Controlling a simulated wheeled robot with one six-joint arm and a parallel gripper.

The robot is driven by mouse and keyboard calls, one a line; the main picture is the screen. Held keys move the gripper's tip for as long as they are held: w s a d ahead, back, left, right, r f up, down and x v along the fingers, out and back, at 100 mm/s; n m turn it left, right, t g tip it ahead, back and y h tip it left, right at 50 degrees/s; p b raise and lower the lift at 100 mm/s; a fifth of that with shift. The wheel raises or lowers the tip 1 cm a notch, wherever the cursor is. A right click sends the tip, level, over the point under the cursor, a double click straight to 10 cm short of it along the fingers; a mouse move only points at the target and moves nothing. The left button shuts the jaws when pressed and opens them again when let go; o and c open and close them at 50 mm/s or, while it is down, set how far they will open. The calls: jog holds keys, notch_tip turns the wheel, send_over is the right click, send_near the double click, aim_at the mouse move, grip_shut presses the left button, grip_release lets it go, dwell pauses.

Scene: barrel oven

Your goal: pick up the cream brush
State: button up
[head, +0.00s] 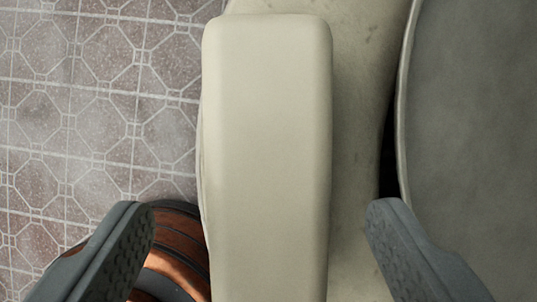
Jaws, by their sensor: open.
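The cream brush (267,120) shows in the head view as a long, smooth cream block with rounded corners. It runs from near the top edge down past the bottom edge, so its lower end is out of view. No bristles show. My gripper (260,214) is open, with one dark grey finger at lower left and the other at lower right. The brush lies between the two fingers in the picture, with a gap on each side. I cannot tell how far above or around it the fingers are.
The brush appears to lie on a stained cream surface (356,110). A large grey, round-edged thing (470,120) fills the right side, past a narrow dark gap. A copper-brown ringed round object (181,245) is at lower left, partly behind the left finger. Tiled floor (95,100) shows at left.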

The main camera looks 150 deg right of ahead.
aim_at(271, 207)
jog(key=x, duration=0.5)
jog(key=shift+w+d, duration=0.1)
jog(key=shift+w, duration=0.15)
jog(key=c, duration=1.2)
jog(key=shift+o, duration=0.2)
jog(key=shift+r, duration=5.05)
jog(key=o, duration=0.6)
jog(key=shift+c, duration=0.2)
jog(key=c, duration=0.4)
jog(key=shift+o, duration=0.2)
